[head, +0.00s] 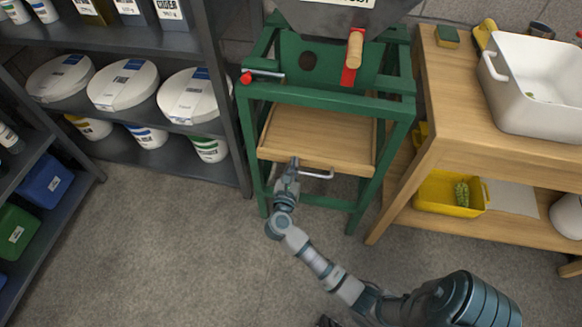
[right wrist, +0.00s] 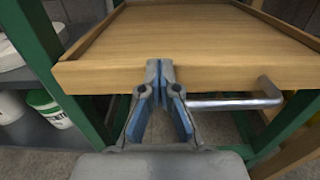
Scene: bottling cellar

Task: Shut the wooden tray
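The wooden tray (head: 318,135) is a shallow, light-brown drawer in a green metal stand (head: 330,98). Its front sticks out from the stand, and it looks empty. A metal bar handle (head: 318,175) is on its front, also seen in the right wrist view (right wrist: 235,102). My right gripper (head: 293,163) is at the tray's front, by the handle's left end. In the right wrist view its fingertips (right wrist: 160,70) are together against or just before the front board (right wrist: 110,77). The handle's left end is hidden behind a finger. My left gripper is not in view.
A wooden bench (head: 450,110) with a white basin (head: 540,90) and a yellow bin (head: 450,193) stands close on the right. Dark shelves (head: 130,38) with white tubs (head: 122,84) stand on the left. The floor (head: 170,240) before the stand is clear.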

